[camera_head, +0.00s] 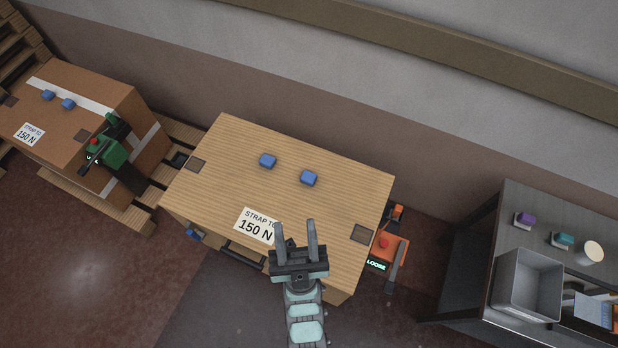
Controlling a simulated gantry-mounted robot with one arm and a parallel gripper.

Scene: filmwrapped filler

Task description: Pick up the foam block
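I cannot tell for certain which thing is the foam block. Two small blue blocks, one on the left (268,161) and one on the right (309,178), lie apart on top of the light wooden crate (225,140). A purple block (525,220) and a teal block (562,239), each with a pale lower part, sit on the dark table (522,200) at the right. My gripper (296,224) is over the crate's front part, its two fingers apart and nothing between them. It is in front of the blue blocks and touches none of these blocks.
A grey open bin (527,285) and a round pale item (593,252) are on the dark table. An orange strapping tool (390,248) reading "LOOSE" is beside the crate. A strapped brown carton (95,95) with a green tool (112,152) stands left. A label (257,226) reads "STRAP TO 150 N".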

